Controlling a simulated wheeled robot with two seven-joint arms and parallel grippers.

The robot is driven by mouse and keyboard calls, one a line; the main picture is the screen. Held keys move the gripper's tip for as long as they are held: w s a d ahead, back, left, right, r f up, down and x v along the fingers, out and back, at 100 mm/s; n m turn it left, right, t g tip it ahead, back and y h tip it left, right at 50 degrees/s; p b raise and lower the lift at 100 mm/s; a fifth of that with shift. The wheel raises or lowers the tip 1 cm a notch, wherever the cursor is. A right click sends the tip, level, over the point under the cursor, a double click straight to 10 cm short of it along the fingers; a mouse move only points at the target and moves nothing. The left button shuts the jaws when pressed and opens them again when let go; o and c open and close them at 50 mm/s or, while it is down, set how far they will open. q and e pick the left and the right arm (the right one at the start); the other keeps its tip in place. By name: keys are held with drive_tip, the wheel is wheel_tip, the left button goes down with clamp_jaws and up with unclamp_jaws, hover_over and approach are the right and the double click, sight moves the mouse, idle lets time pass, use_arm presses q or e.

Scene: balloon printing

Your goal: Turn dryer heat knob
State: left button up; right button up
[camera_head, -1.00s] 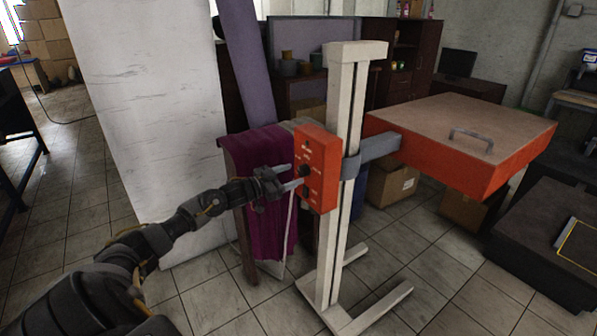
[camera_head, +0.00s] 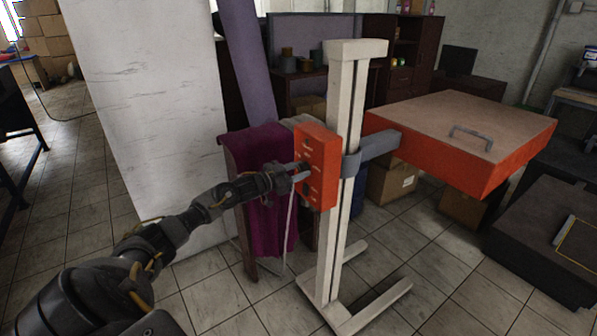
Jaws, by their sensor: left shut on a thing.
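The dryer's orange control box (camera_head: 324,168) is fixed to a white upright post (camera_head: 349,120) on a floor stand. A dark heat knob (camera_head: 303,168) is on its left face, mostly hidden by my fingers. My left gripper (camera_head: 299,173) reaches in from the left and is shut on the knob, at the box's face. The dryer's wide orange heating head (camera_head: 465,140), with a grey handle on top, extends to the right on a grey arm. My right gripper is not in view.
Purple cloth (camera_head: 262,195) hangs over a frame behind my left gripper. A tall white panel (camera_head: 150,110) stands at left. Cardboard boxes (camera_head: 391,183) sit below the heating head. A dark machine (camera_head: 550,235) is at right. Tiled floor in front is clear.

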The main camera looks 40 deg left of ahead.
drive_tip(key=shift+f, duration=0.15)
use_arm(q)
drive_tip(key=m+b, duration=0.3)
drive_tip(key=m, duration=0.1)
drive_tip(key=shift+f, duration=0.2)
drive_tip(key=m+b, duration=0.3)
drive_tip(key=m, duration=0.1)
drive_tip(key=shift+m, duration=0.3)
drive_tip(key=shift+m+b, duration=0.45)
drive_tip(key=shift+m, duration=0.25)
drive_tip(key=shift+m+b, duration=0.4)
drive_tip(key=shift+m, duration=0.3)
drive_tip(key=shift+r, duration=0.1)
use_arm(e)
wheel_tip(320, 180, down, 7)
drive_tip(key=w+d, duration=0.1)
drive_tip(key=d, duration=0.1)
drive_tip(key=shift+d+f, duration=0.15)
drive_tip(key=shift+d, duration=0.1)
use_arm(q)
drive_tip(key=shift+m, duration=0.3)
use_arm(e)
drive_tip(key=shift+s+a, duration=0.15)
use_arm(q)
drive_tip(key=o, duration=1)
